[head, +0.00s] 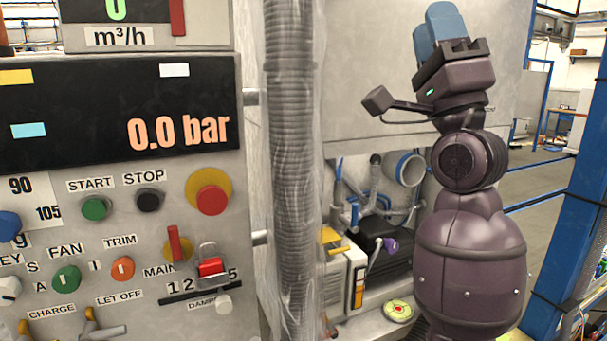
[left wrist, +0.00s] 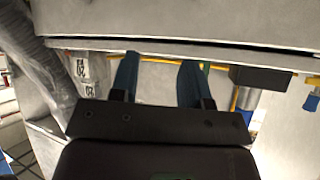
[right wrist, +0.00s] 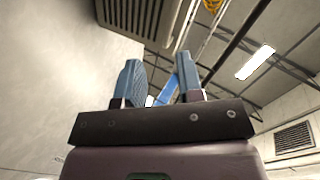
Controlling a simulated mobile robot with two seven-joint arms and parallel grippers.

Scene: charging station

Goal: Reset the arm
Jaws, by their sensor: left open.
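My right arm stands raised at the right of the head view, with its right gripper (head: 437,28) pointing up and its blue fingers near the top edge. In the right wrist view the right gripper (right wrist: 158,80) has its two blue fingers apart, with nothing between them. My left gripper (left wrist: 157,80) shows only in the left wrist view. Its two dark blue fingers are apart and empty, in front of a pale surface with a yellow line along it. The left arm is not in the head view.
A control panel (head: 150,235) with buttons, knobs and a "0.0 bar" display (head: 178,132) fills the left. A plastic-wrapped ribbed hose (head: 290,170) runs down beside it. Behind my right arm are a grey cabinet (head: 365,70) and a recess with machinery (head: 385,245). A blue post (head: 585,170) stands far right.

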